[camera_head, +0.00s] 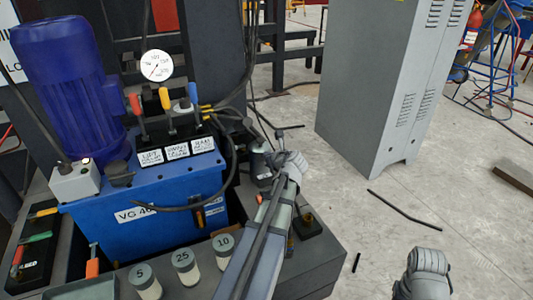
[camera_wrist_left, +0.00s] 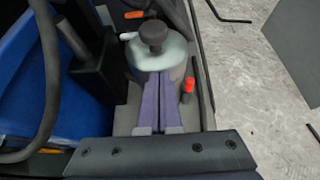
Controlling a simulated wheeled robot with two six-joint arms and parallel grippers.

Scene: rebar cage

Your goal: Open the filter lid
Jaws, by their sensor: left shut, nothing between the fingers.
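The filter lid (camera_wrist_left: 172,54) is a pale, grey-green round cap with a black knob (camera_wrist_left: 153,33) on top, seen in the left wrist view. It sits on a round grey housing and looks closed. My left gripper (camera_wrist_left: 158,76) has its two purple fingers together, empty, in front of the lid; whether they touch it I cannot tell. In the head view my left arm reaches up from the bottom, with the left gripper's end (camera_head: 290,160) beside a dark cylinder (camera_head: 262,165); the arm hides part of that area. Right gripper fingers do not show.
A blue tank (camera_head: 150,235) with a blue motor (camera_head: 65,70), levers and a gauge (camera_head: 157,65) stands left. Three labelled jars (camera_head: 183,262) stand in front. A red-capped piece (camera_wrist_left: 188,88) is right of the housing. A grey cabinet (camera_head: 375,80) stands behind on open floor.

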